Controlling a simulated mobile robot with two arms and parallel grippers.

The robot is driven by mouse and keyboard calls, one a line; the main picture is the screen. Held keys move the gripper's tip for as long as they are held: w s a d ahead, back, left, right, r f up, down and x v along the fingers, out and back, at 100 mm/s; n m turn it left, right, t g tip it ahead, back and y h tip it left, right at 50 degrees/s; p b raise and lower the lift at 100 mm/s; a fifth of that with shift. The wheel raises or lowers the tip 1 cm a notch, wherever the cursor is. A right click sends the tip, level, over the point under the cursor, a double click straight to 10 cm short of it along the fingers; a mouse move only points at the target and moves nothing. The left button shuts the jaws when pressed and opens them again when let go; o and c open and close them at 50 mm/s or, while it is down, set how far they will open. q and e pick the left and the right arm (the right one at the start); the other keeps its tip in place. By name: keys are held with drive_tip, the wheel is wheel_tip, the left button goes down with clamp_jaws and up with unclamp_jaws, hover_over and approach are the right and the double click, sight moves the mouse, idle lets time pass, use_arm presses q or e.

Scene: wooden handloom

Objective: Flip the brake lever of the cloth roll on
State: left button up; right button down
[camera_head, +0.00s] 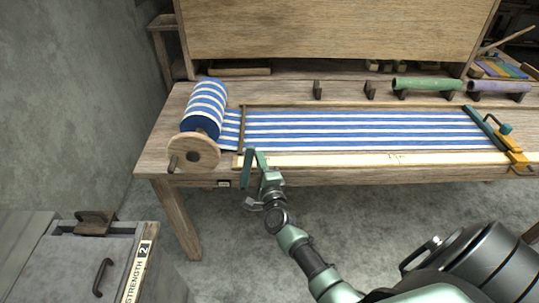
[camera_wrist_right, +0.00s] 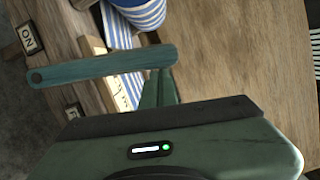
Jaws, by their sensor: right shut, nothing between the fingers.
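The brake lever (camera_head: 247,170) is a flat teal bar at the front edge of the loom table, near the cloth roll (camera_head: 205,106) wound with blue and white striped cloth. In the right wrist view the lever (camera_wrist_right: 100,67) lies across the picture, with a round pivot at its left end. My right gripper (camera_head: 262,159) is shut and empty, just right of the lever. In the wrist view its fingertips (camera_wrist_right: 160,86) are close to the lever's free end; I cannot tell whether they touch. An ON label (camera_wrist_right: 28,38) shows beside the lever. My left gripper is not in view.
Striped cloth (camera_head: 370,130) stretches right along the table (camera_head: 300,92) to an orange clamp (camera_head: 514,156). A wooden roll flange with a handle (camera_head: 194,153) is left of the lever. A grey cabinet (camera_head: 75,262) stands at lower left. Floor before the table is open.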

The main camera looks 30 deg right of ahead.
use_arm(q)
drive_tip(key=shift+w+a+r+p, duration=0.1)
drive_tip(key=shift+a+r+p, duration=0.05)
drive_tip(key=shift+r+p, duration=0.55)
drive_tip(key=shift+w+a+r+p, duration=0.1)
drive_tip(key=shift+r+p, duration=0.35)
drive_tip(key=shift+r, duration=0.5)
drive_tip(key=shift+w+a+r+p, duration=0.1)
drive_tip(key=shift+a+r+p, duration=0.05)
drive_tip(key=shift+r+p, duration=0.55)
use_arm(e)
drive_tip(key=w+a+r+n, duration=0.1)
drive_tip(key=w+a+n, duration=0.2)
drive_tip(key=a, duration=0.3)
drive_tip(key=shift+w+a+r+n+g, duration=0.2)
drive_tip(key=shift+w+n+g, duration=0.1)
drive_tip(key=shift+w+g, duration=0.1)
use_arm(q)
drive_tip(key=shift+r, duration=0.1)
use_arm(e)
drive_tip(key=shift+a+y, duration=0.1)
drive_tip(key=shift+y, duration=0.2)
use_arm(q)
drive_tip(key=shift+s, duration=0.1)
